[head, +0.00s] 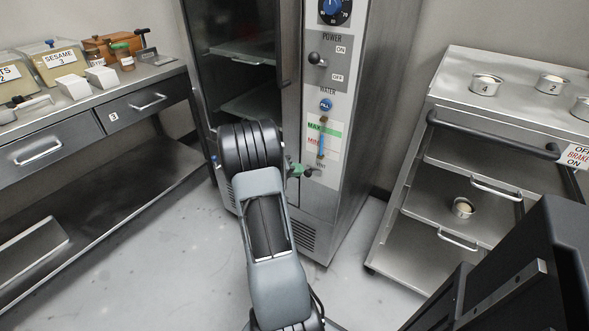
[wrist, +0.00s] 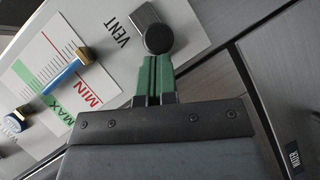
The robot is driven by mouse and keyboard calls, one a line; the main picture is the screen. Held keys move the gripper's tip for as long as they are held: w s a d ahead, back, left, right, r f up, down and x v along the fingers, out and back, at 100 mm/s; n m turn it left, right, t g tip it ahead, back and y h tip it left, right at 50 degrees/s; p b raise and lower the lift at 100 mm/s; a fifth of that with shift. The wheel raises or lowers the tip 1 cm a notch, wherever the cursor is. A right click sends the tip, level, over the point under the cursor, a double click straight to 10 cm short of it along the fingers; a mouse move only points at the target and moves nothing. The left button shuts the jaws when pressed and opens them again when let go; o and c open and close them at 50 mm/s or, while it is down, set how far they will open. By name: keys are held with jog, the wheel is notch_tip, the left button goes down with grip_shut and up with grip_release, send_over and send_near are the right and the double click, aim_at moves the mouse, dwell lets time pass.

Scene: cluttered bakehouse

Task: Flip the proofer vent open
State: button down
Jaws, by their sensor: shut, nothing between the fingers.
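The vent control is a dark lever with a round black end (wrist: 157,39), beside the VENT label on the proofer's (head: 352,120) pale panel. In the head view the vent lever (head: 313,172) sits low on the panel, below the water gauge. My gripper (wrist: 154,60) has its green fingers shut together and empty, with the tips right at the lever's round end. I cannot tell whether they touch it. In the head view my gripper (head: 298,170) shows just left of the lever, partly hidden behind my arm.
The water gauge (head: 321,138) with MAX and MIN marks and the power switch (head: 317,60) are above the vent. A steel rack (head: 470,140) stands to the right. A steel bench (head: 85,100) with drawers and tubs stands left. Floor shows between them.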

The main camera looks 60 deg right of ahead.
jog(key=s+b, duration=0.4)
jog(key=shift+f, duration=0.25)
jog(key=shift+s+r, duration=0.15)
jog(key=shift+s, duration=0.4)
jog(key=shift+r, duration=0.1)
jog(key=shift+w, duration=0.1)
jog(key=shift+w+a+r, duration=0.1)
jog(key=shift+w+r, duration=0.1)
jog(key=shift+w, duration=0.1)
jog(key=p, duration=0.1)
send_near(319, 174)
jog(key=w+a+r, duration=0.3)
jog(key=w+a, duration=0.1)
jog(key=a, duration=0.1)
jog(key=shift+w+r, duration=0.35)
jog(key=shift+r, duration=0.05)
